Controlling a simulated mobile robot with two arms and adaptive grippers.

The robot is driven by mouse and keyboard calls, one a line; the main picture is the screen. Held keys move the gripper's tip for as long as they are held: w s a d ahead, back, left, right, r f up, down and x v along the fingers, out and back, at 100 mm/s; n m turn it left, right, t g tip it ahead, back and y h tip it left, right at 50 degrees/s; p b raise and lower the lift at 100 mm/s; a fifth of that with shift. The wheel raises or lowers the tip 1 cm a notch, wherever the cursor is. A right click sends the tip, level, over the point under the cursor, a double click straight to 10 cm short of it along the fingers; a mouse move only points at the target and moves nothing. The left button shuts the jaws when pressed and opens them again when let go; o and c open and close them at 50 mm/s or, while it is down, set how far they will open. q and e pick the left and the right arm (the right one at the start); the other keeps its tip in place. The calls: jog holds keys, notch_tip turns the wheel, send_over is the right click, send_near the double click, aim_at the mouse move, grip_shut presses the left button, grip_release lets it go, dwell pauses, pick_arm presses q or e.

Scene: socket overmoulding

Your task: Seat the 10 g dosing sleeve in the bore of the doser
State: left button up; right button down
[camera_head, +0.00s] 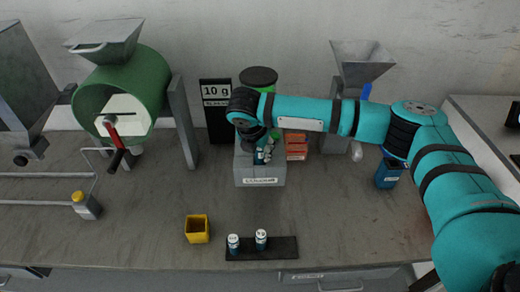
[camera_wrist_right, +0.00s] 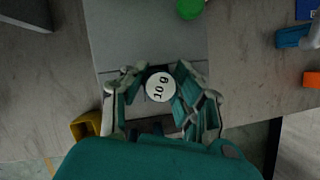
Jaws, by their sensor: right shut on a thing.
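A grey block with a white label, which appears to be the doser (camera_head: 262,181), stands on the bench near the middle of the head view. Its light grey top also shows in the right wrist view (camera_wrist_right: 150,42). My right gripper (camera_head: 263,154) points down over the block. It is shut on the 10 g dosing sleeve (camera_wrist_right: 160,87), whose white round cap reads "10 g" between the fingers. The sleeve's lower part and the bore are hidden, so I cannot tell whether the sleeve is in the bore or above it. My left gripper is not in view.
A dark rack (camera_head: 285,248) at the front holds two white-capped sleeves (camera_head: 233,244). A yellow bin (camera_head: 197,229) stands to its left. A "10 g" sign (camera_head: 216,103), orange boxes (camera_head: 297,147) and a hopper machine (camera_head: 352,80) stand behind. The bench right of the rack is clear.

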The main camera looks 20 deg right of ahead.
jog(key=shift+f, duration=0.45)
jog(key=c, duration=1)
grip_release()
jog(key=shift+f, duration=0.1)
jog(key=b+v, duration=0.2)
jog(key=v, duration=1)
jog(key=shift+w, duration=0.1)
